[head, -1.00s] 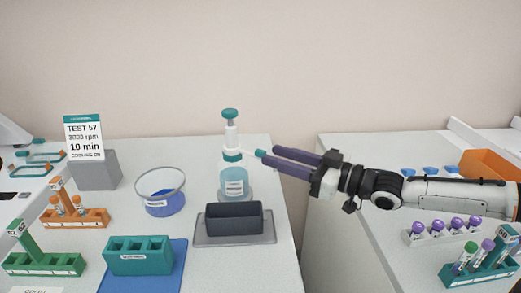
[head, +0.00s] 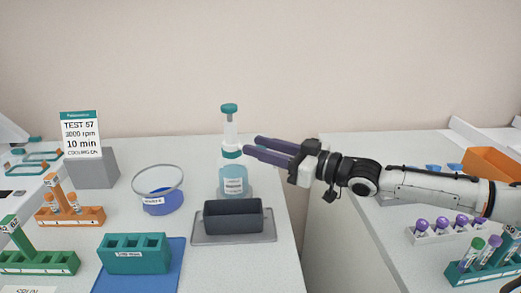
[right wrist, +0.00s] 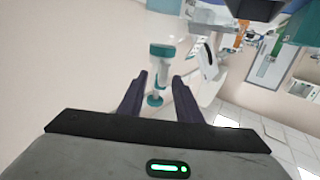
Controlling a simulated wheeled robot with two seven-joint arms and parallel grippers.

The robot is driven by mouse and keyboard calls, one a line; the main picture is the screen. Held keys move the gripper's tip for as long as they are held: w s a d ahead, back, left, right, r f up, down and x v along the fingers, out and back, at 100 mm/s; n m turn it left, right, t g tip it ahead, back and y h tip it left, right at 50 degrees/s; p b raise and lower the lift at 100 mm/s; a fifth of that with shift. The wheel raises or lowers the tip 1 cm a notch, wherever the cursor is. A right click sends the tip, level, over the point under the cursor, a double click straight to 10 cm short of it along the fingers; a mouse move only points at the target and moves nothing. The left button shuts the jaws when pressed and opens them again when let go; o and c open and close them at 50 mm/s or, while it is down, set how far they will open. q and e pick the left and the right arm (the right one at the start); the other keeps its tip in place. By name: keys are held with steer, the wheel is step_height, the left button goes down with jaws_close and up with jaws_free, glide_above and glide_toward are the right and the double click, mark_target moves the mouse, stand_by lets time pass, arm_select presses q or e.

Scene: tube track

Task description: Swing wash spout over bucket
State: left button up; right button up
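The wash bottle (head: 233,176) stands upright, with a teal pump top (head: 229,109), a white neck and pale blue liquid. My right gripper (head: 251,147) is at its neck from the right, with dark purple fingers. In the right wrist view the fingers (right wrist: 158,100) are apart, with the pump (right wrist: 160,65) and a round teal end (right wrist: 153,100) showing between them. The spout is hidden by the fingers in the head view. The clear round bucket (head: 160,182) with a blue lower part stands left of the bottle. My left gripper is out of view.
A dark grey trough (head: 233,222) on a grey tray stands in front of the bottle. A teal block (head: 135,258) on a blue mat, an orange rack (head: 70,216) and a green rack (head: 38,262) are nearer left. A gap separates this bench from the right one.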

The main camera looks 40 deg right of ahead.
steer(key=shift+w+a, duration=0.1)
steer(key=shift+w, duration=0.05)
jaws_close()
stand_by(0.4)
